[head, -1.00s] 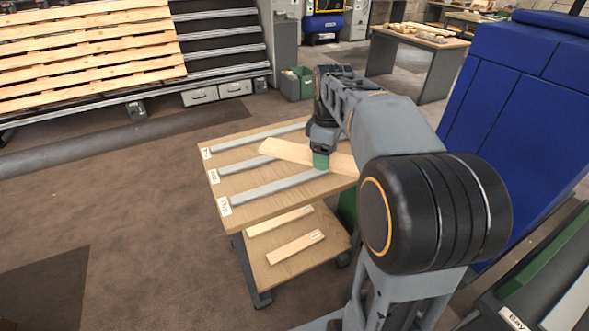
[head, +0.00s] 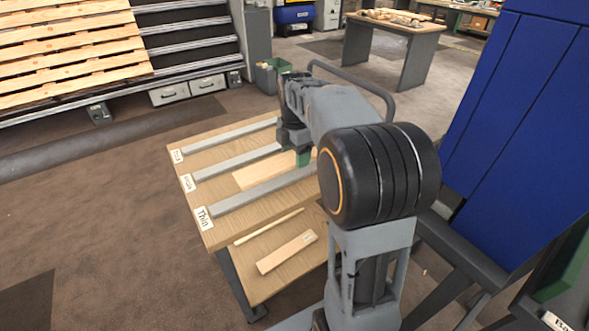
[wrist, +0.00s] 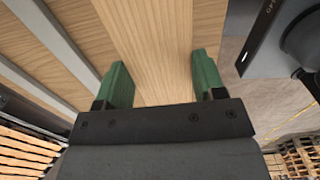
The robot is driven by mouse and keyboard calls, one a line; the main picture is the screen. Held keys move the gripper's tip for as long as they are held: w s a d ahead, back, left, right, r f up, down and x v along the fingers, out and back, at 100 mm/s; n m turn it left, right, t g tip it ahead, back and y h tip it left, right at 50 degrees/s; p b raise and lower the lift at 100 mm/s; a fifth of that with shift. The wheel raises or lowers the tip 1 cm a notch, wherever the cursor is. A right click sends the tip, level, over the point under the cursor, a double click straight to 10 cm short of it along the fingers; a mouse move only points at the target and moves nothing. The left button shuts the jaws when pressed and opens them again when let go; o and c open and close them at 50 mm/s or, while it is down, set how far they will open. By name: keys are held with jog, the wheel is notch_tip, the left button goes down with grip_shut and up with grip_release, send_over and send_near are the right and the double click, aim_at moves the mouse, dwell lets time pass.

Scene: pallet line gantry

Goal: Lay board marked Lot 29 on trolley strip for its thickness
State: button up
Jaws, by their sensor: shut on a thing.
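A pale wooden board (head: 256,174) is in my gripper (head: 303,158). It is over the trolley top (head: 222,165), between the middle grey strip (head: 236,162) and the front strip (head: 255,192) labelled Thin (head: 203,216), roughly parallel to them. I cannot tell whether it rests on the top. In the wrist view the board (wrist: 152,40) runs between the green fingers of my gripper (wrist: 162,80), which are shut on its sides. No lot mark shows on it. The far strip (head: 230,135) and middle strip carry labels too small to read surely.
The trolley's lower shelf holds a thin board (head: 268,227) and a wider board (head: 287,252) with an unreadable tag. A blue cabinet (head: 515,110) stands at the right. A green bin (head: 270,77) and a bench (head: 395,30) are behind. The floor at left is clear.

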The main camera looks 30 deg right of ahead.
aim_at(295, 174)
jog(key=shift+f+b, duration=0.75)
jog(key=shift+f, duration=1.6)
jog(key=shift+f, duration=0.15)
jog(key=o, duration=1.1)
